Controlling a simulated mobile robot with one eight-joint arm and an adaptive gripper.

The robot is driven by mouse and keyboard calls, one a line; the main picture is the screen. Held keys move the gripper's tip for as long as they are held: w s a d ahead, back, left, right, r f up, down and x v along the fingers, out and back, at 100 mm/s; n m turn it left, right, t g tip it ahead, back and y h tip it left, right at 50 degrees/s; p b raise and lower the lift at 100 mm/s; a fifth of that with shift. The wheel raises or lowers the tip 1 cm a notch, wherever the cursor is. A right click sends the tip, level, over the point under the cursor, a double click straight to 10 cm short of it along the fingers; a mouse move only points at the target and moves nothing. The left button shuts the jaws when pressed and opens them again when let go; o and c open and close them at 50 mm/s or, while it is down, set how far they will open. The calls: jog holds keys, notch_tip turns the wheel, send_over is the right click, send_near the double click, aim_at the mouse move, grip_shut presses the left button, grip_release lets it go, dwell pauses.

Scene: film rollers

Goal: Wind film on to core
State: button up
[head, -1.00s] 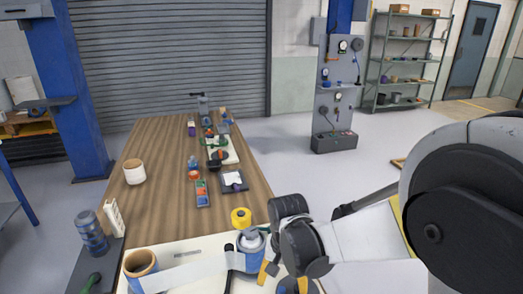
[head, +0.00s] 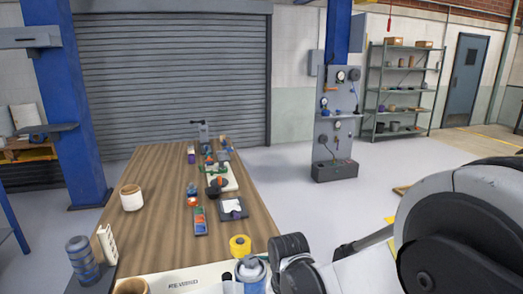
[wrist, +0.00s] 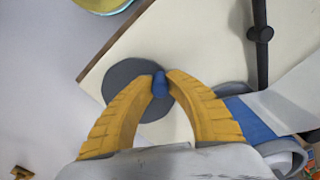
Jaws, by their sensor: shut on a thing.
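In the wrist view my gripper (wrist: 160,76) has its two yellow fingers closed on a small blue knob (wrist: 159,87). The knob stands over a dark grey disc (wrist: 125,78) on the cream board (wrist: 205,40). To the right, a pale film strip (wrist: 292,92) runs by a blue part (wrist: 258,121). In the head view, the board (head: 190,279), marked REWIND, lies at the table's near end. A blue and white roll (head: 250,272) stands on it, and a brown-rimmed roll (head: 131,286) is cut off at the bottom left. My fingers are out of the head view.
A yellow roll (head: 240,245) stands just behind the board. A black rod (wrist: 262,35) lies across the board in the wrist view.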

dwell(0.4)
jog(key=shift+s+d, duration=0.65)
jog(key=shift+s, duration=0.3)
jog(key=o, duration=1.8)
notch_tip(320, 180, up, 7)
jog(key=p, duration=0.5)
